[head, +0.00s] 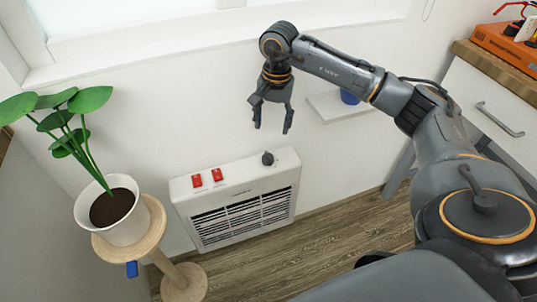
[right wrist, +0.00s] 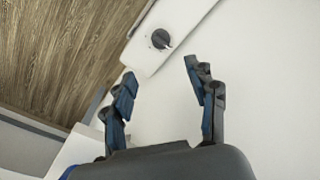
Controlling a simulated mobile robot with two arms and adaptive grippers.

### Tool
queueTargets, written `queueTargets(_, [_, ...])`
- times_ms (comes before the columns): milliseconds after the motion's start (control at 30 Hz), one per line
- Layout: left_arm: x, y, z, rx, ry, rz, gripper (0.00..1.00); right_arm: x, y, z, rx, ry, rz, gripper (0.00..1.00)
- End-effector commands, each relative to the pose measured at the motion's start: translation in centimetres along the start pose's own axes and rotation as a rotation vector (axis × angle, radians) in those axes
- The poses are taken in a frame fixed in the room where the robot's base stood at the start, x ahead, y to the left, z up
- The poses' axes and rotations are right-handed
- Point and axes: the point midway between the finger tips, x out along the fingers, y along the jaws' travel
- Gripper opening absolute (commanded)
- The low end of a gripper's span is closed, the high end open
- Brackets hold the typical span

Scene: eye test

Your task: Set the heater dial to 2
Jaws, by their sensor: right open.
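The white heater (head: 240,203) is mounted low on the wall, with a dark grille, two red switches (head: 207,178) and a dark dial (head: 268,158) on its top face. In the right wrist view the dial (right wrist: 161,39) shows as a dark round knob on the white heater top (right wrist: 178,22), beyond the fingertips. Its numbers are too small to read. My right gripper (head: 271,130) is open and empty, pointing down above the dial and apart from it. It also shows in the right wrist view (right wrist: 160,72). My left gripper is not in view.
A potted plant (head: 118,213) stands on a round wooden stand (head: 150,240) left of the heater. A small white shelf (head: 335,108) with a blue object (head: 349,97) is on the wall. A white drawer cabinet (head: 490,100) with an orange device (head: 508,45) stands right. Wooden floor (head: 335,240) is clear.

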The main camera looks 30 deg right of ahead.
Motion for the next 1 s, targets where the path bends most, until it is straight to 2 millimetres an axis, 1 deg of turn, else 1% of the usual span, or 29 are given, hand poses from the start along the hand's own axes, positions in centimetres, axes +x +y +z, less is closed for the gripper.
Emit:
queueTargets(33, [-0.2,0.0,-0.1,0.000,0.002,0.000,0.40,1.1,0.0,0.1,0.000,-0.005,0.002,0.57])
queueTargets(167, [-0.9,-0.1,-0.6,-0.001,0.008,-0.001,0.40,3.7,0.0,0.2,0.000,-0.006,0.001,0.57])
queueTargets(300, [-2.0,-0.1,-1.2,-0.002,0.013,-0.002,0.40,6.8,-0.1,0.3,0.001,-0.007,-0.001,0.57])
queueTargets(400, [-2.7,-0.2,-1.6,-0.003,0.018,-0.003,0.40,8.8,-0.1,0.3,0.000,-0.007,-0.002,0.57])
queueTargets(533, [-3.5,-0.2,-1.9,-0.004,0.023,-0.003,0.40,10.9,-0.1,0.3,0.000,-0.006,-0.003,0.57])
queueTargets(600, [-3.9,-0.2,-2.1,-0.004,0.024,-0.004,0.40,11.7,-0.1,0.3,0.001,-0.006,-0.003,0.57])
queueTargets(733, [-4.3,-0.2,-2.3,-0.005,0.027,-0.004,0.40,12.5,-0.2,0.3,0.000,-0.005,-0.005,0.57])
queueTargets(1000, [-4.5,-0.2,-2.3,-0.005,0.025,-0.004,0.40,12.8,-0.2,0.3,0.000,-0.004,-0.005,0.57])
